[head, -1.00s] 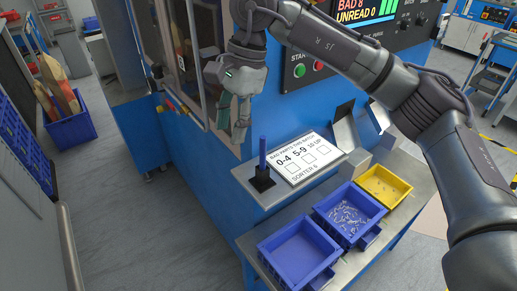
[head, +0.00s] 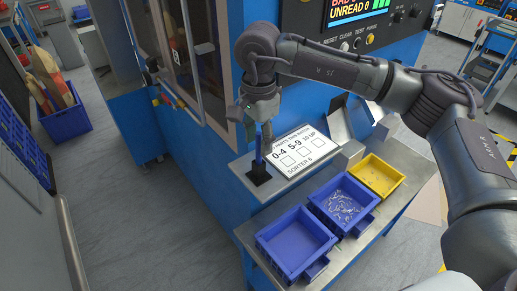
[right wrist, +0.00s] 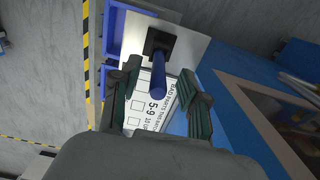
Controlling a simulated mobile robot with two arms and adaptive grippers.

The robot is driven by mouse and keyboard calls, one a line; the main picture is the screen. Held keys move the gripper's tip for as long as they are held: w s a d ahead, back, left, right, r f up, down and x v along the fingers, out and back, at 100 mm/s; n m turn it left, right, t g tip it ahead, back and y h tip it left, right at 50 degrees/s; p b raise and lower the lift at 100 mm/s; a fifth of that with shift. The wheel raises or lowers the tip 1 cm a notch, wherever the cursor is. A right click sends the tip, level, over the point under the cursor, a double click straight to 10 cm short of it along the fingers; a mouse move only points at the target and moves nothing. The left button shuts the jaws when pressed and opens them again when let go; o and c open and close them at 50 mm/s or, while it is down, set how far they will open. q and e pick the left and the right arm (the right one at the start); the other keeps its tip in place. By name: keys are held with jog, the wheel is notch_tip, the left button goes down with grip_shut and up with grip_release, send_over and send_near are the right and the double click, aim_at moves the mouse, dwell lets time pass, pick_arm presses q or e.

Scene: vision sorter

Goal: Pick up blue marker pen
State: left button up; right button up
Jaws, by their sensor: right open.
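The blue marker pen (head: 259,146) stands upright in a black holder (head: 258,174) on the grey ledge of the blue machine. My right gripper (head: 258,128) is above the holder, pointing down, with its fingers around the upper part of the pen. In the right wrist view the pen (right wrist: 131,78) runs between the two open fingers (right wrist: 158,105), with its base in the black holder (right wrist: 159,42). I cannot tell whether a finger touches it. My left gripper is in no view.
A white card (head: 298,150) with printed boxes lies right beside the holder. Two blue bins (head: 262,244) and a yellow bin (head: 402,180) stand on a lower shelf in front. The machine's wall and door (head: 185,75) rise close behind the gripper.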

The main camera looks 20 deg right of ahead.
aim_at(259, 149)
jog(key=shift+s+f+p, duration=0.1)
jog(key=shift+f+p, duration=0.2)
jog(key=shift+f, duration=1.25)
grip_shut()
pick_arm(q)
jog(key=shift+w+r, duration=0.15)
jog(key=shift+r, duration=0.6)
pick_arm(e)
jog(key=shift+r+b, duration=0.35)
jog(key=shift+r, duration=0.15)
pick_arm(q)
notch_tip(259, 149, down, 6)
jog(key=b, duration=0.4)
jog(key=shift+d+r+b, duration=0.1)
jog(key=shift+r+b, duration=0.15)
jog(key=shift+b, duration=0.15)
pick_arm(e)
jog(key=d+r, duration=1)
jog(key=d, duration=0.1)
jog(key=shift+w+d, duration=0.3)
jog(key=shift+w, duration=0.1)
